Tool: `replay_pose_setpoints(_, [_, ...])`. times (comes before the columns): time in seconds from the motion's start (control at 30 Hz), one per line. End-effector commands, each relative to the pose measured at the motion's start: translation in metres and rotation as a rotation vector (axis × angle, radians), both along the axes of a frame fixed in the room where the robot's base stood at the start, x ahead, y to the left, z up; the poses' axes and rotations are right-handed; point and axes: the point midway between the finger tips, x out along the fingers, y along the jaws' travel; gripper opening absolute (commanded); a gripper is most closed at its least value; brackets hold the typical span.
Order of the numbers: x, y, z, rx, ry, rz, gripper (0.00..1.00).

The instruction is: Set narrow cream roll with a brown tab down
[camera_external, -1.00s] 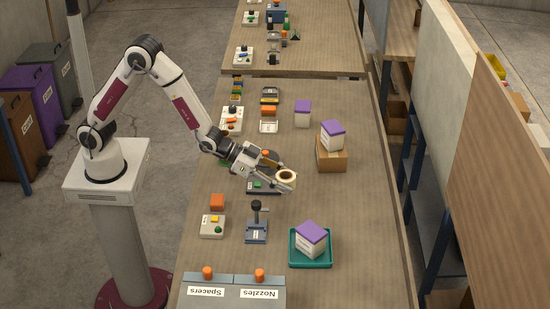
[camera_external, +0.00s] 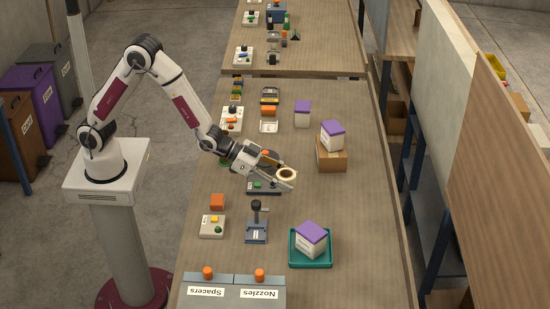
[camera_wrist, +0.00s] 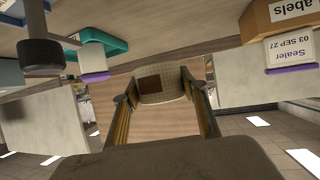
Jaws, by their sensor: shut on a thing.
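The narrow cream roll (camera_external: 287,181) is a ring at the end of my arm in the external view. My gripper (camera_external: 286,178) is shut on it, with a finger on either side. It appears held above the table, though the height is hard to judge. In the wrist view the roll (camera_wrist: 160,72) shows between the two fingertips of my gripper (camera_wrist: 160,92). Its brown tab (camera_wrist: 150,86) faces the camera. A dark device with a green part (camera_external: 258,185) lies below and left of the gripper in the external view, partly hidden by it.
A grey stand with a black knob (camera_external: 256,232) and a teal tray (camera_external: 293,258) with a purple-topped box are nearer the camera. A cardboard box (camera_external: 332,163) bears another purple-topped box at the right. Bare tabletop (camera_external: 350,210) lies between them.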

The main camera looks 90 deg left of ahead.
Motion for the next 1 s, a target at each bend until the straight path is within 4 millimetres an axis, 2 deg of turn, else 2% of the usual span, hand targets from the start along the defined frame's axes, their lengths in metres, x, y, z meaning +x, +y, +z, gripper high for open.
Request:
replay_pose_setpoints(0.17, [0.004,0.022,0.0,0.0,0.0,0.034,0.21])
replay_pose_setpoints(0.27, [0.008,0.043,0.0,0.0,0.0,0.065,0.21])
replay_pose_setpoints(0.63, [0.015,0.144,0.001,0.001,0.0,0.191,0.21])
replay_pose_setpoints(1.0, [0.009,0.238,0.003,0.002,0.0,0.27,0.21])
